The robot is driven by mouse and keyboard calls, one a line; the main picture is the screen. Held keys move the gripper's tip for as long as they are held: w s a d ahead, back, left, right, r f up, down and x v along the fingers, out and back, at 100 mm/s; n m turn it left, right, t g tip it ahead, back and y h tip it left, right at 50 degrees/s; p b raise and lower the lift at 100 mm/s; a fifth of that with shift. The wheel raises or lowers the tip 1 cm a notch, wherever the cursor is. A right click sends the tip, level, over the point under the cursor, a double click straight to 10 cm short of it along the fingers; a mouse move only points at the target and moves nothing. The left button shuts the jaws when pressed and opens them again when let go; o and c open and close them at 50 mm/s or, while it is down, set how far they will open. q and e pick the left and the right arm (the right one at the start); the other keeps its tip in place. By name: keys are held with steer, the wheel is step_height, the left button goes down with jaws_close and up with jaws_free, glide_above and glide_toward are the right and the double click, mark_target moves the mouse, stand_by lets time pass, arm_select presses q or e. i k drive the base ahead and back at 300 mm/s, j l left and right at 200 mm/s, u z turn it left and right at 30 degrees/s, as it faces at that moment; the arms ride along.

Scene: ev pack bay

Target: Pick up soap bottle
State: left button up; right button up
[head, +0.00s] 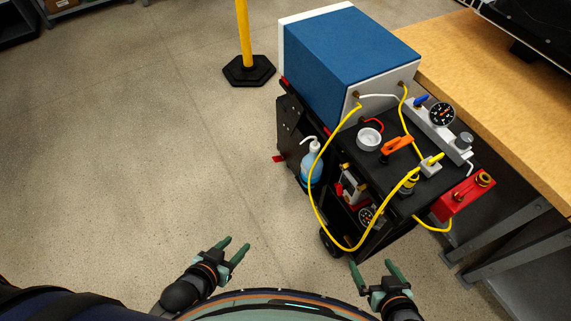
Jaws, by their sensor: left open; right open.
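The soap bottle (311,167) is a blue bottle with a white pump top. It stands upright at the left side of the black cart (325,131), partly behind a yellow hose. My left gripper (238,247) is open and empty, low in the view, below and to the left of the bottle. My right gripper (372,266) is open and empty, below and to the right of the bottle, near the cart's lower end. Both grippers are well apart from the bottle. What the bottle rests on is hard to see.
A yellow hose (313,205) loops past the bottle. A blue box (345,58), gauges and an orange-handled valve (397,145) sit on the cart. A wooden bench (500,85) stands at right. A yellow post (245,35) stands behind. The floor at left is clear.

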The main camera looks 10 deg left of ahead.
mark_target(308, 162)
steer(key=i+j+z, duration=0.1)
steer(key=j+z, duration=0.2)
steer(key=j, duration=0.65)
steer(key=z, duration=1.25)
